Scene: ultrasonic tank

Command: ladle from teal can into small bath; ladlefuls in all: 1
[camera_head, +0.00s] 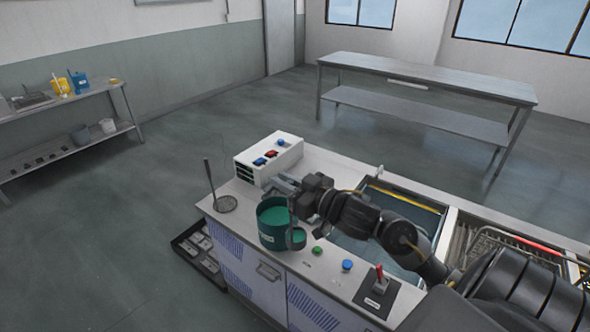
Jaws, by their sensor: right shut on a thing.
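The teal can (271,238) stands open on the near left of the bench top, with green liquid showing inside. My right gripper (286,187) is above the back right of the can, shut on the ladle's upright handle (291,209). The ladle's cup (296,241) hangs at the can's front right side, outside its rim as seen here. Green shows in the cup. Whether the cup touches the can or bench, I cannot tell. A sunken bath (365,245) lies right of the can, partly hidden by my right arm. My left gripper is not in view.
A white control box (268,160) stands behind the can. A thin rod on a round base (225,204) is to its left. Green (317,250) and blue (347,265) buttons and a red-handled switch (379,284) line the front. A second tank holds a wire basket (500,243).

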